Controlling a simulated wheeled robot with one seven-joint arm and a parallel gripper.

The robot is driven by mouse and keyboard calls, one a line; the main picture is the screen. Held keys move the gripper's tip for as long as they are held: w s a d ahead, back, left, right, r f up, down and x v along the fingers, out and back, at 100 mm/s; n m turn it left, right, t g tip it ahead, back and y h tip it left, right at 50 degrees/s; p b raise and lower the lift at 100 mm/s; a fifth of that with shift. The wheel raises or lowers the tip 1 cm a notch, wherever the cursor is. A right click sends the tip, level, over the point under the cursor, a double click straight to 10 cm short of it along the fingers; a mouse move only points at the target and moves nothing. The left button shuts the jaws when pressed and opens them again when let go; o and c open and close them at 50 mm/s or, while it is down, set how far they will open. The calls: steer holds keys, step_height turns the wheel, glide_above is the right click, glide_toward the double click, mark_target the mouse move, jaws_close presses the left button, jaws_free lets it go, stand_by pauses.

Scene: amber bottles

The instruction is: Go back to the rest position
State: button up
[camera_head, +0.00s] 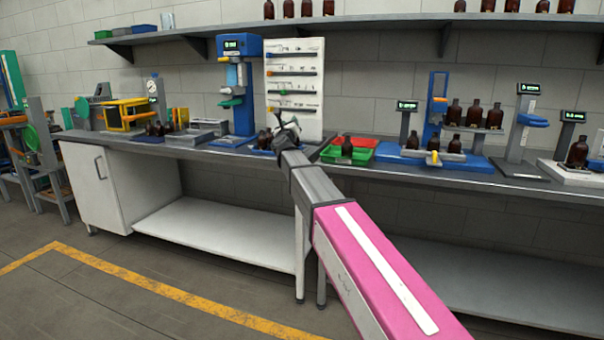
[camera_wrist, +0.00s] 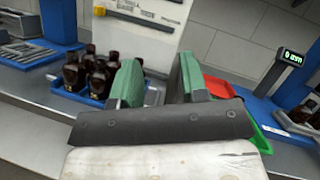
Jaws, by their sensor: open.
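My gripper (camera_head: 287,124) is at the end of my outstretched arm, over the front part of the workbench, in the head view. In the wrist view its two green finger pads (camera_wrist: 157,85) stand apart, with nothing between them. Several amber bottles (camera_wrist: 72,76) stand in a blue tray (camera_wrist: 72,101) just beyond and left of the fingers. In the head view my gripper partly hides this group of bottles (camera_head: 263,139).
A white tool board (camera_head: 313,90) and a blue machine (camera_head: 240,90) stand behind. A shelf (camera_head: 350,23) with bottles runs above. The floor (camera_head: 140,270) at left is clear.

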steer(key=s+d+f+n+g+y, duration=0.2)
steer(key=s+d+f+n+g, duration=0.15)
steer(key=f+n, duration=0.5)
steer(key=s+d+f+n+g+y, duration=0.25)
steer(key=s+f+n, duration=0.3)
steer(key=f, duration=0.65)
steer(key=s+d+f+n+g+y, duration=0.2)
steer(key=s+f+n+g+y, duration=0.15)
steer(key=f+n, duration=0.55)
steer(key=s+d+f+n+g+h, duration=0.2)
steer(key=s+d+f+n+g, duration=0.2)
steer(key=s+f, duration=0.7)
steer(key=s+d+f+n+g+h, duration=0.3)
steer(key=s+d+f+n+g, duration=0.2)
steer(key=s, duration=1.2)
steer(key=d+f+g, duration=0.3)
steer(key=d+f, duration=0.2)
steer(key=d, duration=0.2)
steer(key=shift+s+f, duration=0.2)
steer(key=shift+f, duration=0.15)
